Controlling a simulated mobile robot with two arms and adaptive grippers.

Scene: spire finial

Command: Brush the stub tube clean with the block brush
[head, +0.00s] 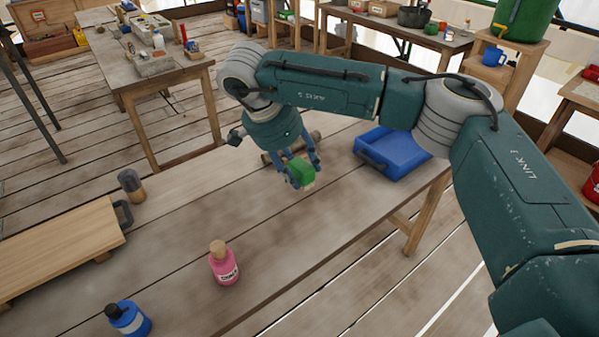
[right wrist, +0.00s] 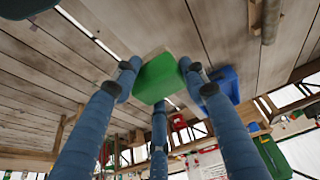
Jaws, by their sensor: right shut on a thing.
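The green block brush (head: 302,172) is held in my right gripper (head: 301,164), whose blue fingers are shut on it. It points down over the wooden table, and its pale bristles show at the lower edge. In the right wrist view the brush (right wrist: 157,78) sits between the fingertips. A brown tube, likely the stub tube (head: 268,157), lies behind the gripper in the head view, partly hidden by it. In the right wrist view this tube (right wrist: 271,20) is at the top right, apart from the brush. My left gripper is not in view.
A blue tray (head: 405,155) stands right of the gripper. A pink bottle (head: 224,267), a blue bottle (head: 128,321), a dark-topped jar (head: 132,185) and a wooden board (head: 55,240) stand on the left and front of the table. The table's middle is clear.

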